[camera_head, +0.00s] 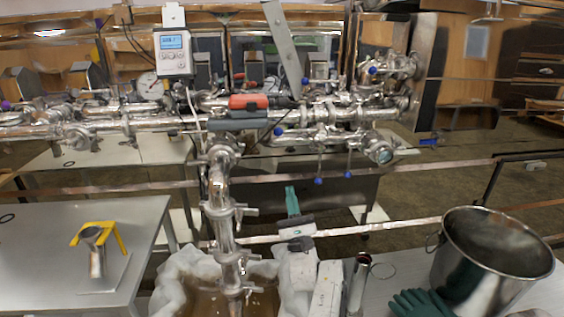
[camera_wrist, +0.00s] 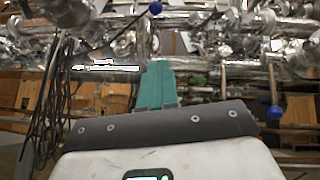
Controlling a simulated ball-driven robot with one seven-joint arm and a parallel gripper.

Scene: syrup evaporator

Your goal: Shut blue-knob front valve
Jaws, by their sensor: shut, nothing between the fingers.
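Several blue knobs sit on valve levers along the steel pipework. In the head view, two hang below the pipes at lower centre, a left blue knob (camera_head: 318,181) and a right blue knob (camera_head: 348,175). Another blue knob (camera_head: 278,131) is higher up, and one blue knob (camera_head: 373,70) is at upper right. I cannot tell which is the front valve. My gripper (camera_head: 291,190) points up, teal fingers shut and empty, left of and slightly below the hanging knobs. In the wrist view my gripper (camera_wrist: 157,65) has a blue knob (camera_wrist: 275,112) to its right and another blue knob (camera_wrist: 155,8) above.
A vertical steel pipe (camera_head: 219,205) stands left of my gripper. A steel bucket (camera_head: 491,262) and green gloves (camera_head: 422,303) are at lower right. A steel table (camera_head: 50,255) is at left. A grey meter (camera_head: 173,53) and a red-handled item (camera_head: 249,102) are above.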

